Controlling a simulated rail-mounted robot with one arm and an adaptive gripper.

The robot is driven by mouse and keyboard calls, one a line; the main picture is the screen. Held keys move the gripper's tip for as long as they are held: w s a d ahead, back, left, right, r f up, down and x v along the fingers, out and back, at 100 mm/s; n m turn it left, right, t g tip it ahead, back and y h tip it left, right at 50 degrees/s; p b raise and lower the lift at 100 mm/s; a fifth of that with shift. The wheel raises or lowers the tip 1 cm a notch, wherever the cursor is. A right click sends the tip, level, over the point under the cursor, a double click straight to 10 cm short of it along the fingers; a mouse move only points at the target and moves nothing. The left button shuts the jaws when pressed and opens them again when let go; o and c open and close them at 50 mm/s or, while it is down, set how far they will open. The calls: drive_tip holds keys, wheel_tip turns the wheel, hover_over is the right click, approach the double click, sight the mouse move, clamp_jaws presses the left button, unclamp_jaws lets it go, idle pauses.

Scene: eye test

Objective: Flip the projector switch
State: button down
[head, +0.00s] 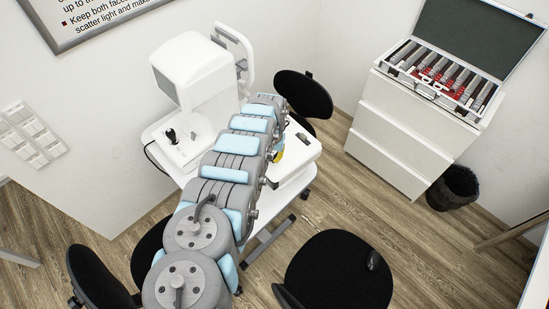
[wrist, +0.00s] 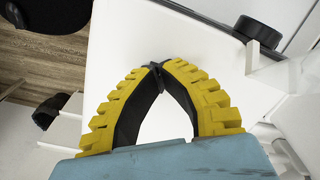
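A panel of white switch-like plates (head: 32,135) is on the wall at the left of the head view; one part of it is grey. I cannot read any label or tell which is the projector switch. A white eye-test machine (head: 188,75) stands on a white table (head: 303,160). My gripper (wrist: 157,68) is over a white surface in the wrist view, its yellow fingers meeting at the tips with nothing clear between them. In the head view my arm mostly hides it; only a bit of yellow shows above the table, far from the wall panel.
A black joystick (head: 171,136) stands at the machine's base. Black chairs (head: 340,272) stand around the table. A white drawer cabinet (head: 405,135) with an open lens case (head: 440,88) and a black bin (head: 453,188) are at the right. A black round part (wrist: 258,27) shows in the wrist view.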

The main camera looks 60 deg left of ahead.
drive_tip(key=shift+f, duration=0.35)
idle(0.3)
drive_tip(key=shift+r+p, duration=2.8)
drive_tip(key=shift+r, duration=0.8)
drive_tip(key=shift+f, duration=0.1)
